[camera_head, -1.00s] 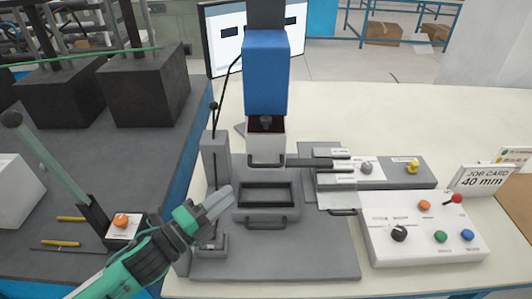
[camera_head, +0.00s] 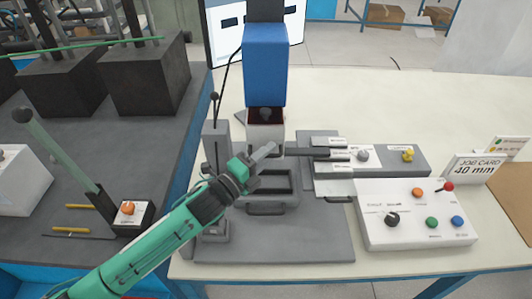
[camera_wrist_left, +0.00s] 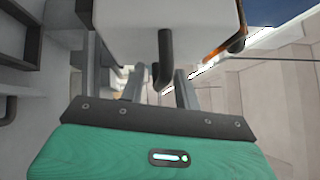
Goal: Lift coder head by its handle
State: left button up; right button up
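The coder head is a blue column (camera_head: 265,65) with a white lower housing (camera_head: 262,117). It stands above the grey fixture with its dark rectangular pocket. Contact cannot be told. My right gripper is not in view.
A white control box (camera_head: 420,215) with several coloured knobs stands at the right, by a job card (camera_head: 474,170) reading 40 mm. A grey post (camera_head: 216,160) stands left of the fixture. A dark clamp bar (camera_head: 310,152) lies right of the gripper. The front table edge is clear.

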aim_at(280, 133)
pick_arm(q)
grip_shut()
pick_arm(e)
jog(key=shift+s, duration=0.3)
pick_arm(q)
jog(key=shift+r, duration=0.1)
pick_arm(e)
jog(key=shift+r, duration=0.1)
